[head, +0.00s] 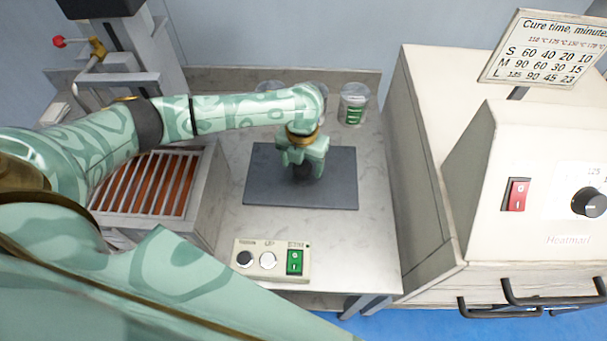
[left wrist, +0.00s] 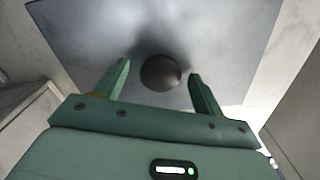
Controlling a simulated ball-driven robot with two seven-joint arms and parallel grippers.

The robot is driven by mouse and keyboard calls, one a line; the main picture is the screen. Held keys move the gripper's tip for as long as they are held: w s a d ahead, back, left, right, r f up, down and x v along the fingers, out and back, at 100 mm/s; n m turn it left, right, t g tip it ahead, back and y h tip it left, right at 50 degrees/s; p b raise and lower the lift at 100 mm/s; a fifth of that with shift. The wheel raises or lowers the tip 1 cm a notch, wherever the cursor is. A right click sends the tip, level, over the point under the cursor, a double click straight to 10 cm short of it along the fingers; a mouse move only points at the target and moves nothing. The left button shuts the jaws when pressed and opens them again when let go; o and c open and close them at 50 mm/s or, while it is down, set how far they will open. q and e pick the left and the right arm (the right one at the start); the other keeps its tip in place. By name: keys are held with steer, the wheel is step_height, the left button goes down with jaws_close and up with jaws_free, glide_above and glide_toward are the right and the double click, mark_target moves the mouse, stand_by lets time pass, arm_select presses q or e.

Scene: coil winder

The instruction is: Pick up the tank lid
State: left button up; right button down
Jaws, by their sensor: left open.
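The tank lid (head: 335,187) is a flat dark grey square plate lying on the pale marbled worktop. Its round dark knob (left wrist: 160,73) stands near the middle of the plate in the left wrist view. My left gripper (head: 304,172) points down over the lid, and in the head view it mostly hides the knob. In the left wrist view its two fingers are apart, one on each side of the knob, with a gap visible on both sides. My right gripper is not in view.
A grey tank (head: 212,190) with bars over an orange-brown inside stands left of the lid. A control box (head: 272,275) with buttons sits in front. A jar (head: 353,104) with a green label stands behind. A cream oven (head: 420,150) borders the right side.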

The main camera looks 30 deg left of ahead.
arm_select(q)
steer(key=shift+f, duration=0.1)
steer(key=c, duration=1.4)
